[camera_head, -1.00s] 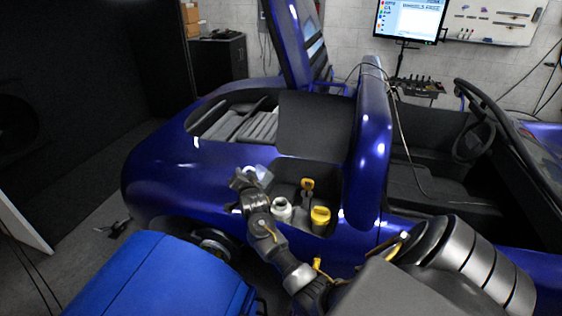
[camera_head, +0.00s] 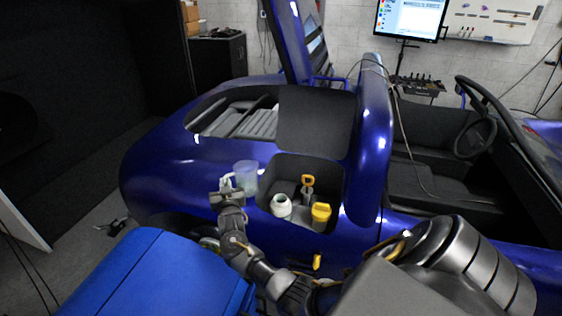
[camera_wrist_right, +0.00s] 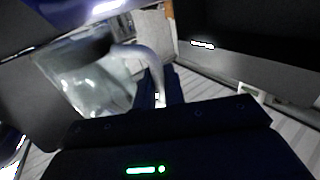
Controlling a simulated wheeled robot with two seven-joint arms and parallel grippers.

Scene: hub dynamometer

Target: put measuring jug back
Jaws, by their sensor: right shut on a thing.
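The measuring jug (camera_head: 246,178) is clear and looks upright in the head view, just left of the open compartment in the blue car's side. Its pale handle points left. My right gripper (camera_head: 228,188) is shut on the jug by its handle. In the right wrist view the jug (camera_wrist_right: 88,80) shows at the left, its handle running to my right gripper (camera_wrist_right: 160,98). My left gripper is not in view.
The car compartment (camera_head: 270,202) holds a white container (camera_head: 281,207), a yellow-capped container (camera_head: 321,214) and a yellow-handled item (camera_head: 307,186). A blue cabinet or cover (camera_head: 150,275) stands at the lower left. The blue car body (camera_head: 160,178) lies behind the jug.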

